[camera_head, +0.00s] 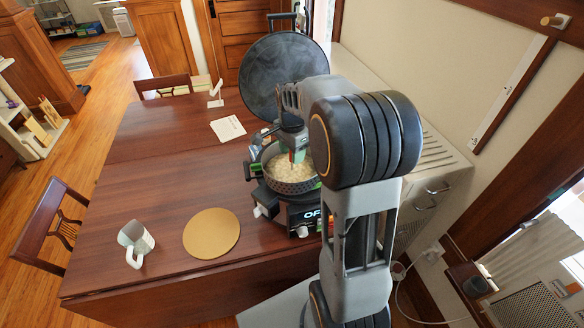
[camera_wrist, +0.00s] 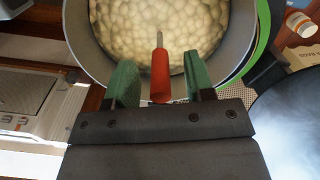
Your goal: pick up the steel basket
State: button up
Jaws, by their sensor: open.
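The steel basket (camera_head: 289,188) sits in the open cooker on the table, filled with pale round pieces. Its grey rim and inner wall (camera_wrist: 82,38) fill the top of the wrist view. A red handle (camera_wrist: 160,75) on a thin metal stem stands at the basket's near side. My gripper (camera_head: 293,155) points down over the basket. In the wrist view its green fingers (camera_wrist: 161,82) are apart, one on each side of the red handle, with a gap on both sides. My arm hides the right part of the cooker in the head view.
The cooker's (camera_head: 300,216) large dark round lid (camera_head: 282,75) stands raised behind the basket. A round tan board (camera_head: 211,233), a white mug (camera_head: 136,243) and a paper card (camera_head: 228,128) lie on the wooden table (camera_head: 160,185). The table's left side is mostly clear.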

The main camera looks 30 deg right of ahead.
grip_shut()
dwell(0.4)
